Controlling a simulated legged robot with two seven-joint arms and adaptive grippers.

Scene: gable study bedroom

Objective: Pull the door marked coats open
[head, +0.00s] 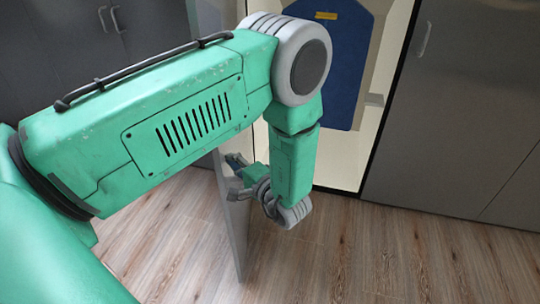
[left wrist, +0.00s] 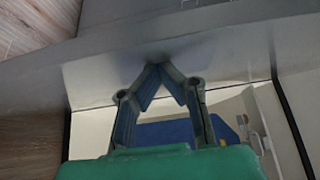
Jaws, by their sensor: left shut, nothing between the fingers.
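A grey door (head: 234,225) stands swung out from the cupboard, seen nearly edge-on in the head view. Behind it is a lit compartment with a blue garment-like thing (head: 335,60) bearing a yellow tag. No coats marking is readable. My left gripper (head: 234,160) is at the door's right, inner side, partly hidden by its own wrist. In the left wrist view its fingertips (left wrist: 161,72) meet, shut and empty, against or just short of the grey door panel (left wrist: 225,45); I cannot tell if they touch. My right gripper is in neither view.
A closed grey cupboard front (head: 465,110) with a bar handle (head: 424,39) stands at the right. Dark cupboard fronts (head: 80,55) stand at the back left. The wood floor (head: 370,255) right of the open door is clear.

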